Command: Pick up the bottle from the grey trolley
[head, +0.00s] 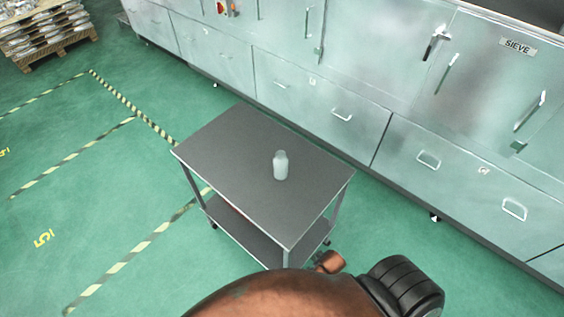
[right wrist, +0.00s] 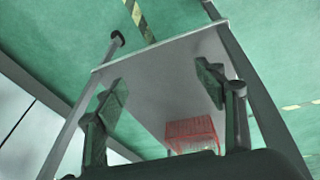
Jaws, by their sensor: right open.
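A small pale, whitish bottle (head: 281,166) stands upright on the top of the grey trolley (head: 225,140), right of its middle. The bottle does not show in the right wrist view. There my right gripper (right wrist: 162,84) is open, with its two fingers wide apart and nothing between them. Behind the fingers is a flat grey trolley surface (right wrist: 150,75) with legs beside it. My right gripper does not show in the head view, so its distance to the bottle cannot be told. My left gripper is in neither view.
A red wire basket (right wrist: 190,132) shows at the trolley in the right wrist view. A long metal cabinet row (head: 310,95) with handles runs behind the trolley. A loaded pallet (head: 50,45) is far left. Green floor with striped lines is open at left.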

